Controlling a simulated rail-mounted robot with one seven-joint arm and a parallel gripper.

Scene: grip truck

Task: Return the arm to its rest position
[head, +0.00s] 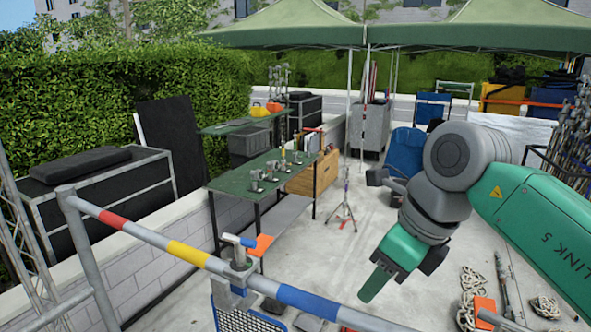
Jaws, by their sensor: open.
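My gripper (383,272) hangs at the end of my arm (543,222), right of the picture's middle, and points down and to the left. It is green with dark parts, and it is open with nothing visible in it. It appears over the pale concrete floor, apart from the rail and the tables. The arm comes in from the right edge and bends at a large grey joint (452,155). The far side of the gripper is hidden, and its fingertips are hard to make out.
A striped rail (188,253) with a clamp (237,266) crosses the foreground. A green table (250,172) with several metal clamps stands left of centre. A small tripod (343,212) stands on the floor. Coiled ropes (470,283) lie at the lower right. Black cases (110,190) stand by the hedge.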

